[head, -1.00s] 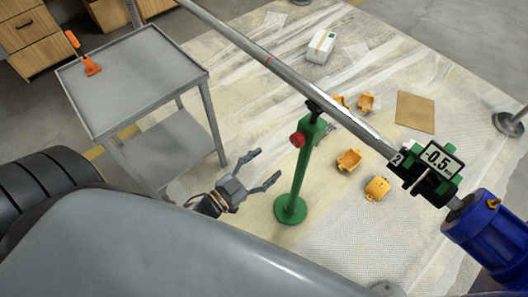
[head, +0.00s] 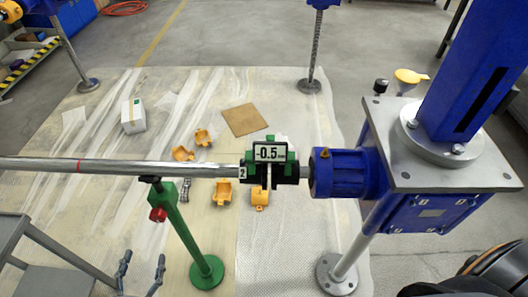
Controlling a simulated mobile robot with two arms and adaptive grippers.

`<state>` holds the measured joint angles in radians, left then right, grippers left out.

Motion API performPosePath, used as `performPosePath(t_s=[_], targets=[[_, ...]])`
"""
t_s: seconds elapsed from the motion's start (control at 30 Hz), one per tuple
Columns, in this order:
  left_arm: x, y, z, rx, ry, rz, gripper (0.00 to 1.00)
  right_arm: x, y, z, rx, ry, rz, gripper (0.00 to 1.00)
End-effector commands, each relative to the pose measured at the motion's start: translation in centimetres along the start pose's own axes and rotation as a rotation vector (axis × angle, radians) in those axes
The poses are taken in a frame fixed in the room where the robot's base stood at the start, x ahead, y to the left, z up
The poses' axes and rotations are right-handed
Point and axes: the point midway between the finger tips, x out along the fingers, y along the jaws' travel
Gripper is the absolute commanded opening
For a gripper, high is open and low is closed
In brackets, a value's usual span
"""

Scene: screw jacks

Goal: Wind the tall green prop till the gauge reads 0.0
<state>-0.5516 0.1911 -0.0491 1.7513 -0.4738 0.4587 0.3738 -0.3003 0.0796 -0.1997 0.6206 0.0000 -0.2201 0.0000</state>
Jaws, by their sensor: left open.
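The tall green prop (head: 181,228) stands upright on its round base under a long steel shaft (head: 110,169). Its dark head is at the shaft's underside; I cannot tell if they touch. A red knob (head: 158,214) sits on its upper left side. The gauge (head: 270,153), in a green and black clamp on the shaft, reads -0.5; a tag beside it shows 2. My left gripper (head: 142,262) is open and empty at the bottom edge, left of the prop's base and apart from it. Only its fingers show. My right gripper is not in view.
A blue motor unit (head: 335,172) and grey-topped blue housing (head: 425,150) hold the shaft's right end. Orange brackets (head: 222,193), a white box (head: 133,116) and a brown board (head: 240,120) lie on the sheeted floor. A grey trolley (head: 45,280) stands at lower left.

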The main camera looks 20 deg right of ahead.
Motion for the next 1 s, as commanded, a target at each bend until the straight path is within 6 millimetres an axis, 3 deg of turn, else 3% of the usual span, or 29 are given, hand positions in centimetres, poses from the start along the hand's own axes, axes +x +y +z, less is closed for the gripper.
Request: performPosePath(t_s=[0.73, 1.0], targets=[[0.0, 0.0, 0.0, 0.000, 0.001, 0.001, 0.65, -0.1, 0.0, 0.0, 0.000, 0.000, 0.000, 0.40], [-0.3, 0.3, -0.7, -0.006, 0.022, 0.019, 0.65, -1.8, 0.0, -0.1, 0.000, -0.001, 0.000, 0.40]])
